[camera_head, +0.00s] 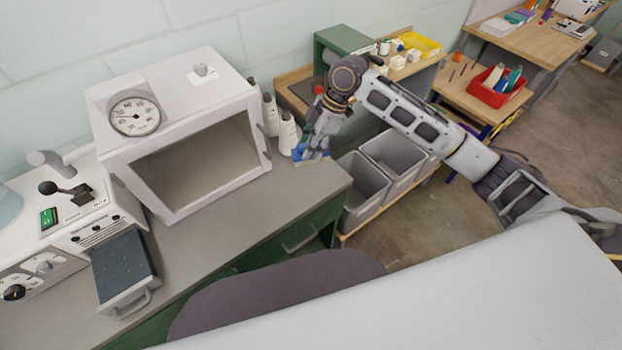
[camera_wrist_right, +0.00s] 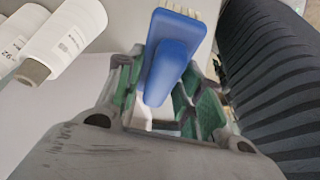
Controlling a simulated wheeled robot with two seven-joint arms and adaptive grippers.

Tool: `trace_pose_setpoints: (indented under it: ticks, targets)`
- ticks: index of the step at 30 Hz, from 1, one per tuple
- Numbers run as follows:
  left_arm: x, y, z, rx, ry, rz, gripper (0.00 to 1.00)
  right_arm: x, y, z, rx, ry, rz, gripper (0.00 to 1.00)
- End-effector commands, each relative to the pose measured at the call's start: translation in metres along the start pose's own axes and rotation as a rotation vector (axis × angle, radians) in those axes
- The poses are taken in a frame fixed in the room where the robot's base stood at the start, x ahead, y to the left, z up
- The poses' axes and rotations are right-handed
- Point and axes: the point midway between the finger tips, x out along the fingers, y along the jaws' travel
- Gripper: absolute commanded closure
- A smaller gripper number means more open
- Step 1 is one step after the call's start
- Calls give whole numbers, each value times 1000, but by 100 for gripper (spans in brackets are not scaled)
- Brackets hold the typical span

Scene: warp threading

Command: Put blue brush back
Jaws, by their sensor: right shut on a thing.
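My right gripper (camera_head: 316,147) hangs over the right end of the grey workbench, close to the white yarn cones. In the right wrist view its fingers (camera_wrist_right: 160,105) are shut on the blue brush (camera_wrist_right: 170,50). The brush has a blue handle between the green-padded fingers, and pale bristles show at the top edge of that view. In the head view only a bit of the blue brush (camera_head: 299,153) shows by the fingertips. I cannot tell whether the brush touches the bench top. My left gripper is not in view.
White yarn cones (camera_head: 288,134) stand just left of the gripper, beside a white cabinet with a dial (camera_head: 183,130). Grey bins (camera_head: 362,190) sit on a low shelf to the right. A red bin (camera_head: 494,90) stands on a farther table. The bench front (camera_head: 255,215) is clear.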

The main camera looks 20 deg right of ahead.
Motion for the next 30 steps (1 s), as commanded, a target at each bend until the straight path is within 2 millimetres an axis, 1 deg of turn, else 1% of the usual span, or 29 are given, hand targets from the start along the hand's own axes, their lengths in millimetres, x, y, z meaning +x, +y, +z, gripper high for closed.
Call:
trace_pose_setpoints:
  ticks: [11, 14, 21, 24, 30]
  targets:
    - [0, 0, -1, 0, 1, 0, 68, 2, 0, 1, 1, 0, 0, 85]
    - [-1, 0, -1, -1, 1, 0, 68, 9, 0, 3, 1, 1, -1, 85]
    - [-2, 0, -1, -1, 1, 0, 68, 35, 0, 15, 2, 0, -1, 85]
    - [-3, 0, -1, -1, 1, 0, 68, 43, 0, 17, 1, 1, 0, 85]
    - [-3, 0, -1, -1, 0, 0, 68, 46, 0, 19, 0, 1, 1, 85]
